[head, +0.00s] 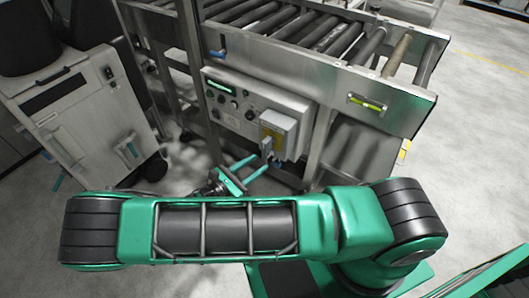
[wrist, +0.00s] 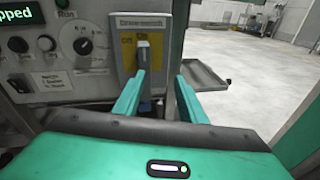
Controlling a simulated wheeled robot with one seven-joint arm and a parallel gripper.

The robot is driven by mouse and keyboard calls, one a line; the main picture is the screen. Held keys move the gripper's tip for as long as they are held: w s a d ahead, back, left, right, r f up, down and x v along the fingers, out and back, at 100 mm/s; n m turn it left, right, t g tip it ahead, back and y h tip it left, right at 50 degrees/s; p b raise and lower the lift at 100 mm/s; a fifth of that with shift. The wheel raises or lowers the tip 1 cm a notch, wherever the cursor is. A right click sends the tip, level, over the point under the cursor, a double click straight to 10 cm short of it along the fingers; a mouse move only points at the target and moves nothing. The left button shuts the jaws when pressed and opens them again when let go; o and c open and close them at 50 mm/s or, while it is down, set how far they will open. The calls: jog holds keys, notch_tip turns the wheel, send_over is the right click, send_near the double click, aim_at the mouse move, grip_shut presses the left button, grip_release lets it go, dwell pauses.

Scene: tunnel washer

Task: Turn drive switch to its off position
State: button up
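A control panel (head: 245,108) is on the side of the roller conveyor. At its right end is a grey switch box with a yellow plate (wrist: 128,45) and a dark upright lever (wrist: 144,52). The lever (head: 266,146) also shows in the head view. I cannot tell for sure which control is the drive switch; a black rotary knob (wrist: 83,46) with a dial sits left of the box. My gripper (wrist: 159,76) is open, its fingers pointing at the box. The lever shows between the fingertips, nearer the left one; contact cannot be told.
The roller conveyor (head: 320,40) is above. A grey cabinet (head: 80,115) stands at the left. Open floor (wrist: 245,75) lies right of the box.

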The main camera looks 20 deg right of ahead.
aim_at(263, 153)
jog(key=w+d+n+t, duration=0.1)
jog(key=w+d, duration=0.1)
jog(key=w+d+f+n+t, duration=0.1)
jog(key=w+d, duration=0.1)
jog(key=w+d+f+n+t, duration=0.1)
jog(key=w, duration=0.1)
jog(key=shift+w+d+f, duration=0.2)
jog(key=shift+d, duration=0.2)
dwell(0.3)
jog(key=shift+c, duration=0.4)
